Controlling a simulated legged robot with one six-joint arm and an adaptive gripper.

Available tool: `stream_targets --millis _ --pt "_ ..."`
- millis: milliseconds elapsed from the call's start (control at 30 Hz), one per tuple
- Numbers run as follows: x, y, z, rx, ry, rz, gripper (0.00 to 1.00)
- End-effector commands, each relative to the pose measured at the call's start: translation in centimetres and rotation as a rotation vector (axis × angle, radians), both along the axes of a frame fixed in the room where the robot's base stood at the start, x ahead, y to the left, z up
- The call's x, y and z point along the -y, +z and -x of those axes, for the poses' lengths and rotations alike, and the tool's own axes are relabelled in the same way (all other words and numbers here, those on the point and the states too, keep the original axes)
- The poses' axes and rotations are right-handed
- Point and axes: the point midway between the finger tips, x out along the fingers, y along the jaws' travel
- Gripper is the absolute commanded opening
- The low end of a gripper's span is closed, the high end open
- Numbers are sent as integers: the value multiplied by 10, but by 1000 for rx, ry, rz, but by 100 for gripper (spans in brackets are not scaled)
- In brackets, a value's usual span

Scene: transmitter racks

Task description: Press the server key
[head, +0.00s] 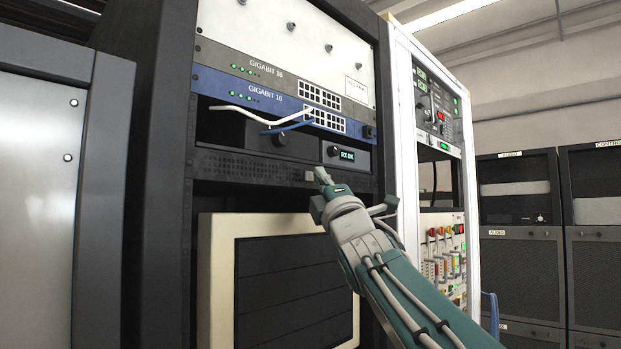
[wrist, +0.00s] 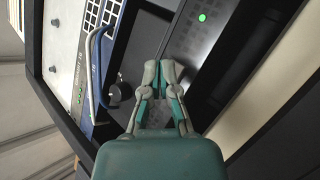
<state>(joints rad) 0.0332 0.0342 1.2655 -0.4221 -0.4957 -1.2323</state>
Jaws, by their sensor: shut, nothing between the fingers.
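The server (head: 240,166) is a dark unit with a perforated front, low in the open rack. A small grey square key (head: 309,176) sits near the right end of its front in the head view. My gripper (head: 321,175) is shut and empty, its tips just right of the key in that picture. I cannot tell whether they touch it. In the wrist view my closed fingertips (wrist: 160,70) are over the edge of the perforated front (wrist: 197,45), where a round green light (wrist: 202,17) glows.
Above are two network switches (head: 280,100) with loose white (head: 250,115) and blue cables (head: 290,127), and an "RX OK" display (head: 347,155). A beige-framed panel (head: 215,280) is below. A white rack (head: 405,120) stands to the right, a grey cabinet (head: 40,200) to the left.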

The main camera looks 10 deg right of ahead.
Motion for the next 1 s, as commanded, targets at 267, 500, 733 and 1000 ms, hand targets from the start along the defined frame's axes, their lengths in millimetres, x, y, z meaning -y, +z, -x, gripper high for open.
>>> stream_targets --millis 267,500,733,1000 --pt "0 0 0 0 0 0 0" --pt "0 0 0 0 0 0 0" --pt "-5 1 -5 0 1 0 0" --pt "-5 2 -6 0 0 0 0"
